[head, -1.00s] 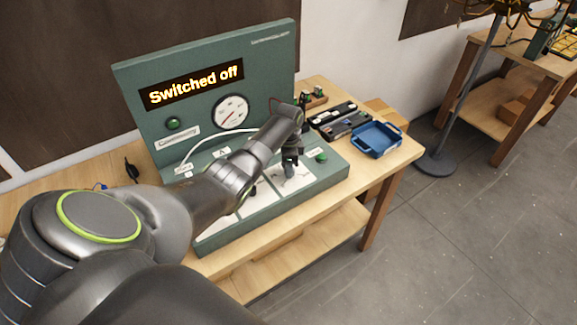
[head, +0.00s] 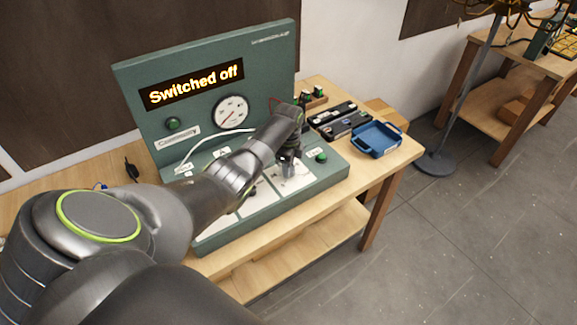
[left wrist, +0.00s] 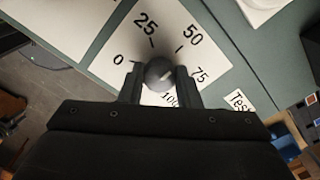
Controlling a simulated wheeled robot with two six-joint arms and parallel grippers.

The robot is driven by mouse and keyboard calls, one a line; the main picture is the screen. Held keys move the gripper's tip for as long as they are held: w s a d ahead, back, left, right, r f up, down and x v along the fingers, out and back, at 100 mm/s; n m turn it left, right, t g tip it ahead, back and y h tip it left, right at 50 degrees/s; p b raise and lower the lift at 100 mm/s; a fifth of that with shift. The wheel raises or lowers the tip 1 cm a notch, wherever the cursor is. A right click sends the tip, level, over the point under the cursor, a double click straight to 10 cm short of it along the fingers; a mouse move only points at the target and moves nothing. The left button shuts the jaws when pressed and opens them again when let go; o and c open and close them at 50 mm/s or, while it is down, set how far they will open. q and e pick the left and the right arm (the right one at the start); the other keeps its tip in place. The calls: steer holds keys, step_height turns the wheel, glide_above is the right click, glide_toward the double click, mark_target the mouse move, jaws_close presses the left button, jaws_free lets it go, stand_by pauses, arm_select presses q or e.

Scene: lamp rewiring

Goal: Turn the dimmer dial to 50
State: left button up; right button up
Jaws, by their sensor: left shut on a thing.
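The dimmer dial (left wrist: 158,72) is a round grey knob on a white scale card (left wrist: 205,55) marked 0, 25, 50, 75 and 100. A short pale mark shows on the knob, on its side toward the 75; its exact reading is hard to tell. My left gripper (left wrist: 158,87) is shut on the knob, one finger on each side. In the head view my left gripper (head: 288,166) is over the right part of the green console's (head: 345,165) sloped deck and hides the knob. The display (head: 190,84) reads "Switched off". My right gripper is not in view.
A round meter (head: 230,112) and a green button (head: 173,123) are on the console's upright panel. Another green button (head: 321,157) is right of the gripper. A blue tray (head: 377,139) and a dark tool case (head: 340,120) lie on the bench at right.

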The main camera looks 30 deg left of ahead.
arm_select(q)
steer(key=o, duration=1)
steer(key=shift+r, duration=8.75)
